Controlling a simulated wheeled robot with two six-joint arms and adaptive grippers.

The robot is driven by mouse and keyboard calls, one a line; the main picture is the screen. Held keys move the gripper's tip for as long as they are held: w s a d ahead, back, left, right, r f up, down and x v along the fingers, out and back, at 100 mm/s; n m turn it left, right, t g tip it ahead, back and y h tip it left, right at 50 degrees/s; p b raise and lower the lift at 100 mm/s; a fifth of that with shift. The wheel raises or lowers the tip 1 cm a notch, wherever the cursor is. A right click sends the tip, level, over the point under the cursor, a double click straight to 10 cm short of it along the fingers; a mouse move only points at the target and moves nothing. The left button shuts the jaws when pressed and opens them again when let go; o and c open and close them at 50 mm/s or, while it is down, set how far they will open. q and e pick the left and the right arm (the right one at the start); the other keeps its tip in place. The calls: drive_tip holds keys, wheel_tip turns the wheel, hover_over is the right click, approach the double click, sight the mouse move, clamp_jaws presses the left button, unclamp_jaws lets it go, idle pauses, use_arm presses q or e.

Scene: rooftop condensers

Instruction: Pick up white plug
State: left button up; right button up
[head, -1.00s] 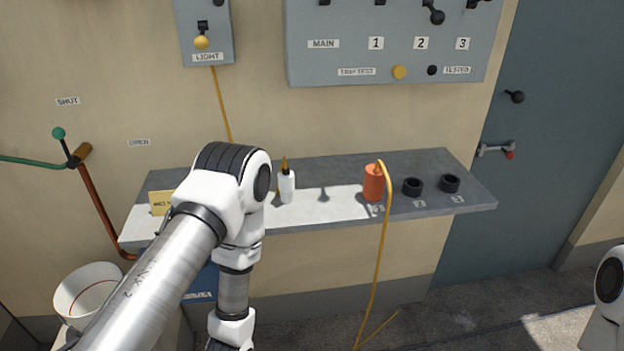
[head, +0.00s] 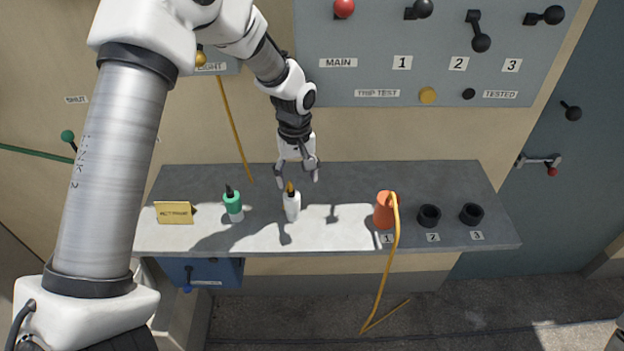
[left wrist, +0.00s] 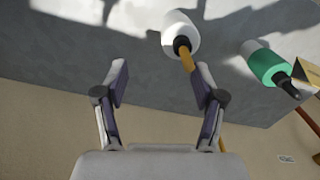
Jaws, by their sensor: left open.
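The white plug (head: 292,207) stands upright on the grey shelf (head: 350,240), with a yellow-orange stem on top. In the left wrist view the white plug (left wrist: 180,32) lies beyond the fingertips, nearer the right finger. My left gripper (head: 297,177) is open and empty, with its fingers pointing down just above and behind the plug. In the left wrist view the open fingers (left wrist: 160,80) show apart, with the plug's stem reaching toward the right finger. Whether they touch is hard to tell. My right gripper is not in view.
A green and white plug (head: 233,206) stands left of the white plug, near a yellow sign (head: 175,213). An orange plug (head: 384,210) with a cable stands in socket 1, beside two black sockets (head: 428,216). The grey switch panel (head: 400,80) is above the shelf.

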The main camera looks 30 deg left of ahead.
sight(288, 199)
use_arm(q)
drive_tip(key=s+f, duration=0.1)
drive_tip(key=s+f+p, duration=0.1)
drive_tip(key=s, duration=0.1)
drive_tip(key=s+p, duration=0.1)
drive_tip(key=shift+s+d+f, duration=0.15)
drive_tip(key=shift+s+f, duration=0.2)
drive_tip(key=shift+f, duration=0.05)
drive_tip(key=f, duration=0.1)
drive_tip(key=w+f, duration=0.1)
drive_tip(key=f, duration=0.1)
drive_tip(key=shift+w+f+p, duration=0.25)
drive_tip(key=shift+p, duration=0.15)
drive_tip(key=shift+w+f, duration=0.2)
drive_tip(key=shift+w, duration=0.1)
drive_tip(key=shift+s+r, duration=0.25)
drive_tip(key=shift+s, duration=0.05)
drive_tip(key=c, duration=0.3)
drive_tip(key=shift+s+r, duration=0.1)
drive_tip(key=shift+s, duration=0.1)
drive_tip(key=c, duration=1)
drive_tip(key=shift+w, duration=0.1)
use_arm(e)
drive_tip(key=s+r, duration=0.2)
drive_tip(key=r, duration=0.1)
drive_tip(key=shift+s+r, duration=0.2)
